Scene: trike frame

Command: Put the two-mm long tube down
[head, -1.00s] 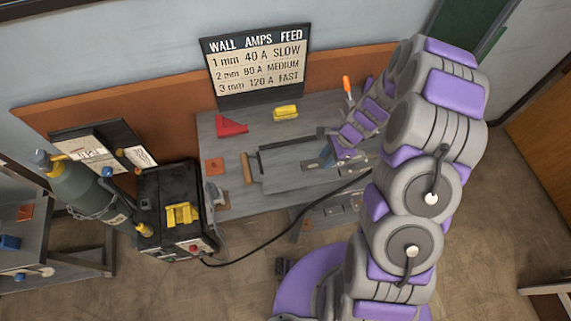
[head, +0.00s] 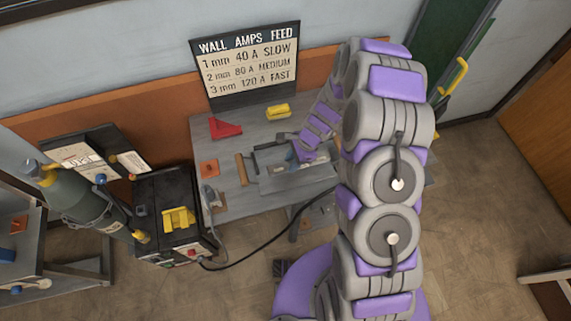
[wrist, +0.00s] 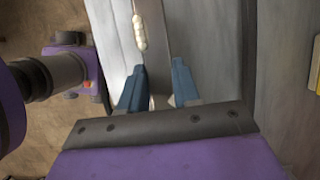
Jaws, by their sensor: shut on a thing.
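My gripper (wrist: 158,88) has its two blue fingers closed on either side of a grey long tube (wrist: 153,55) in the wrist view. The tube runs up and away between the fingers, with a pale bumpy bead along its left side. In the head view my gripper (head: 301,156) is low over the grey workbench (head: 215,150), above the dark-edged plate area. The tube is too small and covered there to make out. I cannot tell whether the tube touches the surface under it.
A red angle piece (head: 225,128), a yellow block (head: 278,111) and an orange square (head: 209,168) lie on the bench. A black welder (head: 175,215) and a gas cylinder (head: 85,205) stand to the left. A cable crosses in front of the bench.

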